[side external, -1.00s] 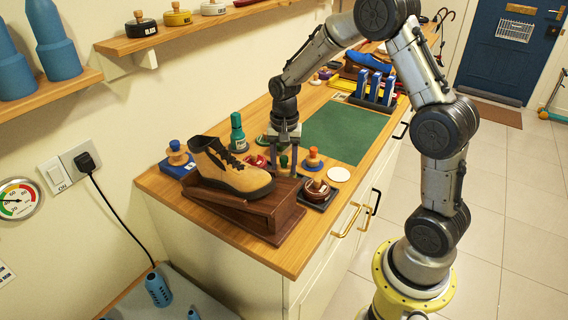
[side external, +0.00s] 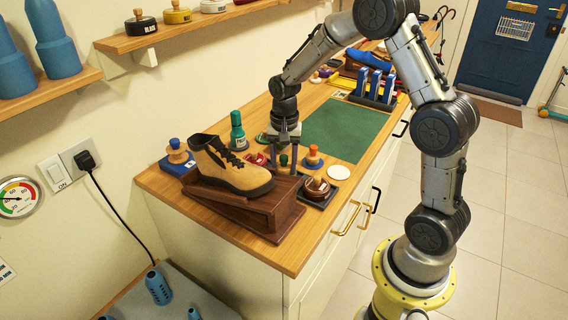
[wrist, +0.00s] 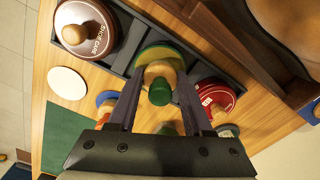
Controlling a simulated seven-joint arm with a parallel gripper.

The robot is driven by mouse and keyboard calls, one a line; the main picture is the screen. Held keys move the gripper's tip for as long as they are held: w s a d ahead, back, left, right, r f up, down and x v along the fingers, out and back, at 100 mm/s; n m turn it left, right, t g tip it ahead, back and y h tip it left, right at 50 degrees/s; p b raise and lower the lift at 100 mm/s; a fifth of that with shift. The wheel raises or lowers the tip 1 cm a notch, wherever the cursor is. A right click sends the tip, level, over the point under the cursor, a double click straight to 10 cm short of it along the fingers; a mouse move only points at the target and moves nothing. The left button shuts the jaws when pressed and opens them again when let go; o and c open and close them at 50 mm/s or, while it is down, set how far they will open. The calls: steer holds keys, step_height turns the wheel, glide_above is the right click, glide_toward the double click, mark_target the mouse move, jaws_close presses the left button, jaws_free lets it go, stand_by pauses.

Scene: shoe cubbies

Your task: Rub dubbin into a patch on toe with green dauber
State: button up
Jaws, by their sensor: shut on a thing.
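A tan boot with a black collar and laces (side external: 235,172) rests on a dark wooden stand (side external: 272,212), its toe pointing right. My gripper (side external: 285,165) is low over the dark tray just behind the toe, with its fingers shut around the green-topped dauber (side external: 283,160). In the wrist view the dauber's green knob and wooden handle (wrist: 160,92) show between the fingertips, above a green and yellow round base (wrist: 165,55) at the tray. I cannot tell whether the base is clear of the tray. A brown lidded tin (wrist: 85,28) sits at the tray's other end. Which container holds dubbin is unclear.
An orange-topped blue dauber (side external: 312,157), red tin (side external: 257,160) and green bottle (side external: 238,132) stand close around my gripper. A white disc (side external: 339,173) lies near the front edge. The green mat (side external: 345,130) is clear. A blue-topped dauber (side external: 176,152) stands left of the boot.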

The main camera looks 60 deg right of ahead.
mark_target(284, 156)
steer(key=shift+f, duration=0.1)
steer(key=shift+r, duration=3.55)
